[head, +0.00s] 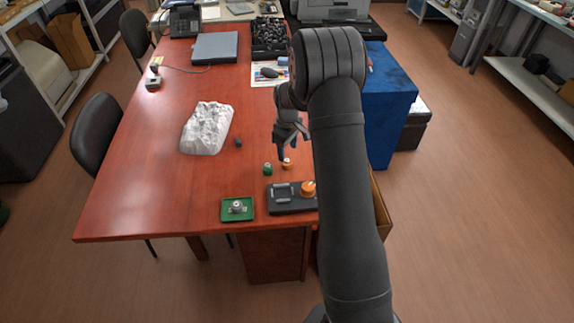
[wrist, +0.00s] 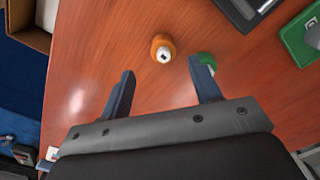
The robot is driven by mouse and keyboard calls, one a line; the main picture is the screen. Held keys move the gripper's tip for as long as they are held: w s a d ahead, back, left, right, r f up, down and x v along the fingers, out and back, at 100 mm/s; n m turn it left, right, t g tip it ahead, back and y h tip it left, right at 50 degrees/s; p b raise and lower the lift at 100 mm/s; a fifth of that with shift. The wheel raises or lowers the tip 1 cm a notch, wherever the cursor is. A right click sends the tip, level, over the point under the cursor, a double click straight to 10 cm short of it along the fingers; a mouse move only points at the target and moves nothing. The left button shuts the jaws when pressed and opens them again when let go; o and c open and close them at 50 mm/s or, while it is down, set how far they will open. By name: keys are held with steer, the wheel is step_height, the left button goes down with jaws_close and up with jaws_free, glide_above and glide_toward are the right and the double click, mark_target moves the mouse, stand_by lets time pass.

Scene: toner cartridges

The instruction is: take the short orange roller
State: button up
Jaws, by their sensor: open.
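A short orange roller (head: 287,163) with a pale end stands on the red-brown table. In the wrist view the orange roller (wrist: 162,47) lies ahead of the fingertips, roughly in line with the gap between them. My gripper (wrist: 162,73) is open and empty; its two dark blue fingers are spread. In the head view my gripper (head: 283,153) is just above and behind the roller, partly hidden by my arm. A green roller (head: 267,168) stands close by on the left; in the wrist view the green roller (wrist: 207,59) is partly behind the right finger.
A black device (head: 283,197) with a larger orange piece (head: 308,188) sits nearer the table's front edge. Left of it is a green tray (head: 224,215) holding a grey part. A small dark piece (head: 238,142) and crumpled white wrapping (head: 207,128) lie left. Front-left table is clear.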

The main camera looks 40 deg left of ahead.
mark_target(287, 159)
steer(key=shift+s+d+f, duration=0.1)
steer(key=shift+s+f, duration=0.05)
steer(key=shift+f, duration=1.25)
steer(key=shift+s+f, duration=0.1)
steer(key=shift+f, duration=1.25)
steer(key=shift+c, duration=0.5)
steer(key=c, duration=1)
